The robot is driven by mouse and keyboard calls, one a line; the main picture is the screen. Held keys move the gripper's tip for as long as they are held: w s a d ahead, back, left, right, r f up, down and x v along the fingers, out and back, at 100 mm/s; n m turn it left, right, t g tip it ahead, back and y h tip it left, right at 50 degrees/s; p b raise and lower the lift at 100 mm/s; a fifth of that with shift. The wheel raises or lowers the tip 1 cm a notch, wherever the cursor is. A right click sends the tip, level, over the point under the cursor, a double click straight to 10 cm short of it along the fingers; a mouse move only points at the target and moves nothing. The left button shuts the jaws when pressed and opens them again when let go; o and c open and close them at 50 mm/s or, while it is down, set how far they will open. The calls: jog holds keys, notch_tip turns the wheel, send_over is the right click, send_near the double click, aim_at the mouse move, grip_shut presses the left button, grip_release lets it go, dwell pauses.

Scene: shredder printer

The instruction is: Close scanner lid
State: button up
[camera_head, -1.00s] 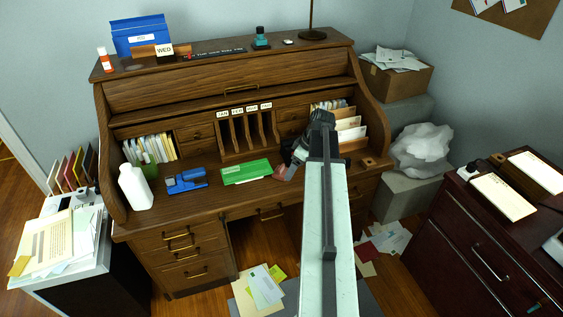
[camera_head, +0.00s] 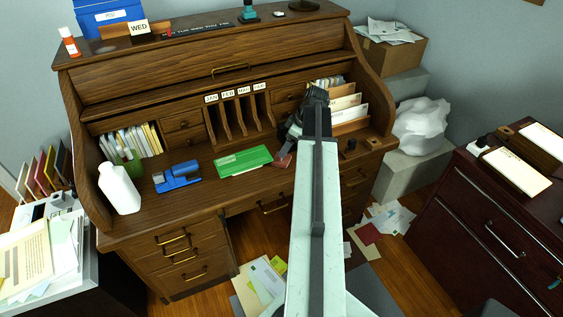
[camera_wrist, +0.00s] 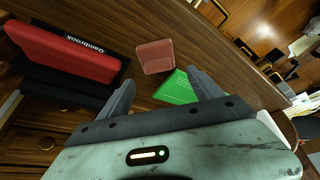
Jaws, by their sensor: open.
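I cannot pick out a scanner or its lid for certain in either view. A white-topped unit with a dark body (camera_head: 112,280) stands at the left edge of the head view, with papers over its top; I cannot tell whether it is the scanner. My gripper (camera_wrist: 162,92) is open and empty in the wrist view, its fingers apart above the desk top. In the head view my arm hides part of the desk, and the gripper is small and dark near the letter slots.
A dark red cabinet (camera_head: 465,225) stands right. Papers (camera_head: 262,283) lie on the floor. A red item marked Gambrook (camera_wrist: 65,52) is near my gripper.

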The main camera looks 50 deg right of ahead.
jog(key=b+x, duration=0.2)
jog(key=shift+d+f+b, duration=0.1)
jog(key=shift+f+b, duration=0.2)
jog(key=shift+f, duration=0.05)
jog(key=b+x, duration=0.5)
jog(key=shift+d+f, duration=0.1)
jog(key=shift+f, duration=0.05)
jog(key=shift+c, duration=0.3)
jog(key=c, duration=1.2)
jog(key=shift+r+p, duration=0.3)
jog(key=shift+p, duration=0.05)
